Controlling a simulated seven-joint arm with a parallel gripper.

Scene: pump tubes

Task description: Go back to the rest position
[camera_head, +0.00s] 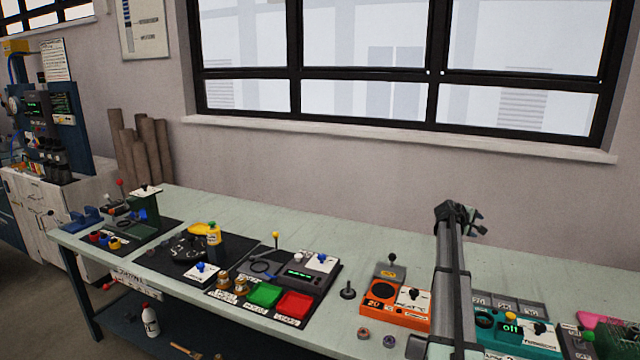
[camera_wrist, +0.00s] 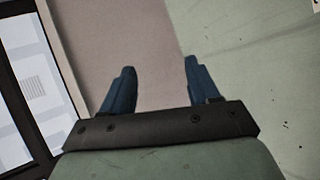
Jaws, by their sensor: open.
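My gripper (camera_head: 462,213) is raised above the right half of the bench, at the top of my upright arm in the head view. In the wrist view, its two blue fingers (camera_wrist: 156,88) are spread apart with nothing between them. Beyond the fingers are the plain wall and a bare part of the green bench top (camera_wrist: 245,60). My gripper touches nothing. No pump tube can be made out clearly in either view.
The back strip is clear. A window (camera_head: 400,60) is behind.

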